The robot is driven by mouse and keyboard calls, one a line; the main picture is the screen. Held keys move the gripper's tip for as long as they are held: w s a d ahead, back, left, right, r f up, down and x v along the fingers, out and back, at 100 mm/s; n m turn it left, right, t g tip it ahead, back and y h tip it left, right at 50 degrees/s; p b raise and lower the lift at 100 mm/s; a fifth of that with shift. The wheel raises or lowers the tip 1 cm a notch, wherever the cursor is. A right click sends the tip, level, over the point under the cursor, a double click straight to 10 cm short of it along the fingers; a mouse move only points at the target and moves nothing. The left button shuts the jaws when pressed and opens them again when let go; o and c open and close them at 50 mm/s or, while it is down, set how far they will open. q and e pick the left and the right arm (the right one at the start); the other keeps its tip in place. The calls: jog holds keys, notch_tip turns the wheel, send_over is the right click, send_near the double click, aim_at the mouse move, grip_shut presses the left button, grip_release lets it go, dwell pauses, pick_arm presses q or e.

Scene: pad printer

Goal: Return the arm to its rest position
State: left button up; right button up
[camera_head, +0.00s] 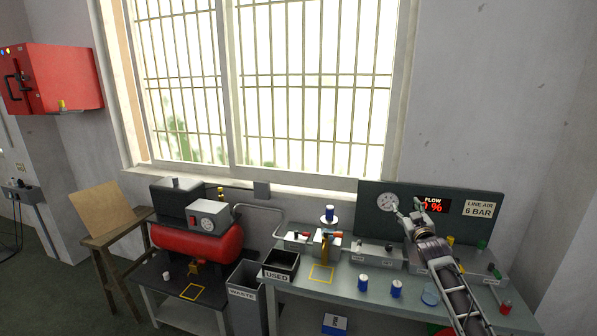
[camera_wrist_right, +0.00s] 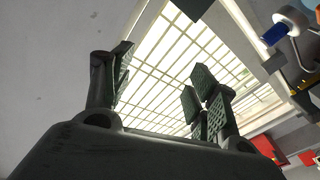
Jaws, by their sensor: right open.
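My right arm (camera_head: 455,285) reaches up from the lower right over the grey bench. My right gripper (camera_head: 409,209) is raised in front of the dark back panel (camera_head: 365,205), close to the round gauge in the picture. In the right wrist view, the two padded fingers (camera_wrist_right: 158,95) stand well apart with only the window and wall behind them. The gripper is open and empty. My left gripper shows in neither view.
The bench (camera_head: 345,287) carries several blue-and-white cylinders (camera_head: 396,288), control boxes and a black USED bin (camera_head: 281,264). A WASTE bin (camera_head: 243,294) stands left of it, near a red tank (camera_head: 197,241). The air above the bench's left part is clear.

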jog(key=s+a+f+g, duration=0.15)
jog(key=s+f, duration=0.35)
jog(key=f, duration=0.9)
jog(key=s+a+f+g, duration=0.1)
jog(key=s+f+g, duration=0.25)
jog(key=f, duration=1.05)
jog(key=s+a+f+g, duration=0.15)
jog(key=s+f, duration=0.45)
jog(key=f, duration=0.7)
jog(key=s+a+f+g, duration=0.3)
jog(key=s+f+g, duration=0.2)
jog(key=s+f, duration=1.55)
jog(key=s+a+f+g, duration=0.2)
jog(key=s+f, duration=0.3)
jog(key=s, duration=0.9)
jog(key=s+a+f+g+y, duration=0.1)
jog(key=s+f, duration=0.5)
jog(key=s, duration=0.8)
jog(key=s+a+f+g, duration=0.2)
jog(key=s+f, duration=0.3)
jog(key=s, duration=0.9)
jog(key=shift+s+a+f+m+g, duration=0.15)
jog(key=shift+a+f+m+g, duration=0.25)
jog(key=shift+g, duration=0.25)
jog(key=shift+f, duration=0.1)
jog(key=shift+c, duration=0.6)
